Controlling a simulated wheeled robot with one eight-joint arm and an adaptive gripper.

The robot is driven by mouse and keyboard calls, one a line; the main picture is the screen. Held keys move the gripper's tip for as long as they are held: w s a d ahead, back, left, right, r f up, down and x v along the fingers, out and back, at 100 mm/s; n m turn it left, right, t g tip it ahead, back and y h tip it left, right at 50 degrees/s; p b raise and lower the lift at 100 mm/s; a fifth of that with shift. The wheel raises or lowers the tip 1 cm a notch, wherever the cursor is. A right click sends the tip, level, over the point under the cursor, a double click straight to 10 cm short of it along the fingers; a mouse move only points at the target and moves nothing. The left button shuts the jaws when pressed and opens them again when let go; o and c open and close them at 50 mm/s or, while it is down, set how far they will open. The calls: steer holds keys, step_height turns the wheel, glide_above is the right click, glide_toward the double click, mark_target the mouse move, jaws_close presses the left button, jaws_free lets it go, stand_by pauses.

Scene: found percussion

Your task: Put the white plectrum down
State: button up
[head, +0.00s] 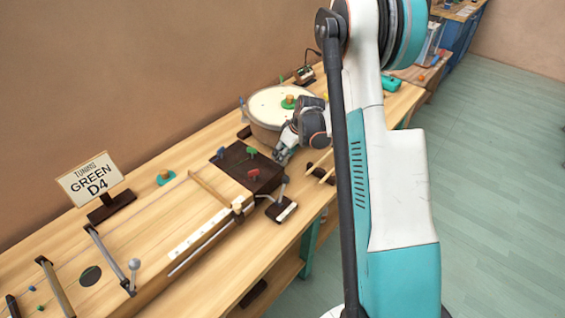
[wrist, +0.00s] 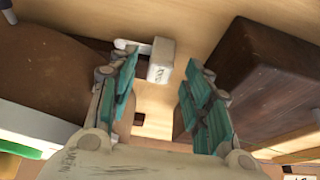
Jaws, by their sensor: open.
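My gripper (head: 284,154) is low over the workbench, between the dark box and the pale drum in the head view. In the wrist view my gripper (wrist: 157,78) has its teal-padded fingers spread wide, with nothing held between them. A small pale block (wrist: 160,62) with dark marks and a thin white tab at its left shows just beyond the fingertips, over bare wood. I cannot tell whether this block or its tab is the white plectrum. I cannot pick out the plectrum in the head view.
A dark brown box (head: 236,168) with coloured knobs stands left of my gripper; the drum (head: 266,98) is behind it. A small stand with a lever (head: 282,209) is near the bench's front edge. A sign reading GREEN D4 (head: 90,180) stands at the left. Strings and bridges cover the near bench.

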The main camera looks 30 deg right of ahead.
steer(key=shift+w+f, duration=0.25)
steer(key=shift+f, duration=0.4)
steer(key=shift+r, duration=0.1)
steer(key=shift+c, duration=0.6)
jaws_close()
steer(key=shift+r, duration=0.1)
